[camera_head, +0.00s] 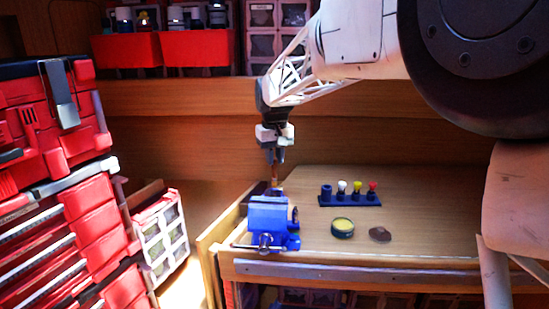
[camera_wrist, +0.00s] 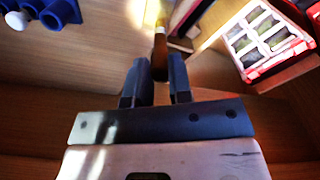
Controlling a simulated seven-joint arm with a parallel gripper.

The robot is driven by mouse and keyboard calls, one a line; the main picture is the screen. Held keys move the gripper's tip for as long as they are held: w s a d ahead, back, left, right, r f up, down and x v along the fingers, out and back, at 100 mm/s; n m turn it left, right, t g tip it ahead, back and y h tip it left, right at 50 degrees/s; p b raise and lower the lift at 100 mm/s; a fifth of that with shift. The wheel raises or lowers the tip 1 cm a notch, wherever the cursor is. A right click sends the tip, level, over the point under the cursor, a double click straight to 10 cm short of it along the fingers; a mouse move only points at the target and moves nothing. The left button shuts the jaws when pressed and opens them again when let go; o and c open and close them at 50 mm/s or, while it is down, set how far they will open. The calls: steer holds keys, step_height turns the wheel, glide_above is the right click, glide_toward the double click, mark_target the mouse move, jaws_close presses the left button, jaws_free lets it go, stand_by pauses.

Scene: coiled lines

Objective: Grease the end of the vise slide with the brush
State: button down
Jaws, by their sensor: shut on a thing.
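The blue vise (camera_head: 268,213) stands at the left front corner of the workbench. My gripper (camera_head: 275,158) points down above and behind the vise in the head view. It is shut on the brush (camera_head: 275,178), which hangs below the fingers. In the wrist view the brush (camera_wrist: 160,48) sits between the two dark fingers (camera_wrist: 155,85), with a dark handle, a pale band and a yellowish far end cut off by the top edge. The brush's lower end appears close to the vise top; I cannot tell whether they touch. The slide's end is not clearly distinguishable.
A round tin (camera_head: 342,228) with yellow contents and a small brown heap (camera_head: 380,234) lie right of the vise. Behind them is a blue rack (camera_head: 350,200) with several coloured tops. A red tool chest (camera_head: 75,190) stands left. The bench's right side is clear.

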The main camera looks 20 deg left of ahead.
steer(key=shift+w, duration=0.2)
steer(key=shift+s, duration=0.15)
stand_by(0.3)
steer(key=shift+s+d, duration=0.15)
steer(key=shift+s, duration=0.4)
steer(key=shift+s, duration=0.2)
steer(key=shift+s+d, duration=0.2)
steer(key=shift+s, duration=0.25)
steer(key=shift+s, duration=0.25)
stand_by(0.8)
steer(key=shift+w, duration=0.2)
steer(key=shift+w+a, duration=0.15)
steer(key=shift+w, duration=0.3)
stand_by(0.4)
